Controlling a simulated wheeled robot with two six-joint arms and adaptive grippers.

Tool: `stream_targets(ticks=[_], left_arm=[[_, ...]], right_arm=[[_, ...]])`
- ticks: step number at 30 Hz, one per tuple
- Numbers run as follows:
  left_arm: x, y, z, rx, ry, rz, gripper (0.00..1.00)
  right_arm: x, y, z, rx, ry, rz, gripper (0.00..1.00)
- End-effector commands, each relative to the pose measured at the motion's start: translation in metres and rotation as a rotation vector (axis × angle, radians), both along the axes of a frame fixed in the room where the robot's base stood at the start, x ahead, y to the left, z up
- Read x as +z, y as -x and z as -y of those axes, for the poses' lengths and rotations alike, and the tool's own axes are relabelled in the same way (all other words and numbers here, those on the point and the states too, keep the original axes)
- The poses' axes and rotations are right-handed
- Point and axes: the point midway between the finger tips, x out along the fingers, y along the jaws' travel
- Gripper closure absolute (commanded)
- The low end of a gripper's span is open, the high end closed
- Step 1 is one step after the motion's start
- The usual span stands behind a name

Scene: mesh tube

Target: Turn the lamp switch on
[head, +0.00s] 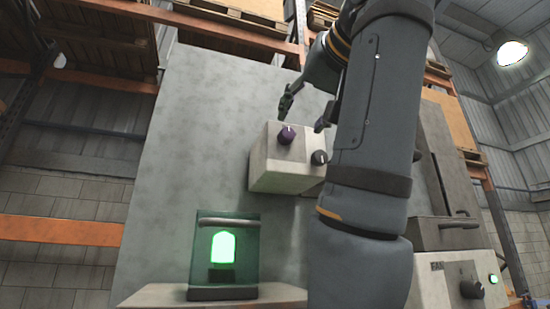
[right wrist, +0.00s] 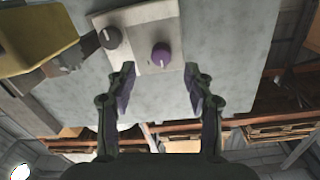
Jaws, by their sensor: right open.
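A pale switch box (head: 270,172) is mounted on the grey panel and carries a purple knob (head: 286,135) and a dark knob (head: 319,157). I cannot read which one is the lamp switch. A green glowing lamp (head: 223,247) sits in a framed case below the box. My right gripper (head: 303,115) is open and empty, close to the box near the purple knob. In the right wrist view, the purple knob (right wrist: 161,53) lies just beyond the gap between the fingertips (right wrist: 160,80), and the dark knob (right wrist: 110,37) is to the left. My left gripper is not in view.
A FAN box (head: 440,285) with a dark knob (head: 471,289) and a small green light (head: 493,279) stands at lower right. A grey cabinet with a handle (head: 458,225) is above it. The grey panel (head: 200,120) left of the box is bare.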

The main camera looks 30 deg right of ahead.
Motion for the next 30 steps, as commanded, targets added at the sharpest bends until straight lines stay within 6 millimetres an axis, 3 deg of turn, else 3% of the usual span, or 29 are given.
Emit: stream_targets(ticks=[4, 7, 14, 17, 24, 30], left_arm=[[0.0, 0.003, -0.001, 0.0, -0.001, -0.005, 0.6], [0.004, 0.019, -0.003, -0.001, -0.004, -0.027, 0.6], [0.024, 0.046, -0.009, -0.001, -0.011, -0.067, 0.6], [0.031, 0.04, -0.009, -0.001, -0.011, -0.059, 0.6], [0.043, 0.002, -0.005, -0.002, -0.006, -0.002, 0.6], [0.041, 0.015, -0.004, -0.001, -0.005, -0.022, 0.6]], right_arm=[[0.003, 0.009, -0.001, 0.001, -0.003, 0.012, 0.47], [0.005, 0.003, 0.001, 0.0, -0.003, 0.01, 0.47], [0.004, -0.04, 0.014, -0.002, -0.004, 0.004, 0.47], [0.004, -0.059, 0.019, -0.001, -0.004, 0.005, 0.47], [0.002, -0.09, 0.028, -0.001, -0.003, 0.008, 0.47], [0.001, -0.093, 0.029, 0.0, -0.002, 0.009, 0.47]])
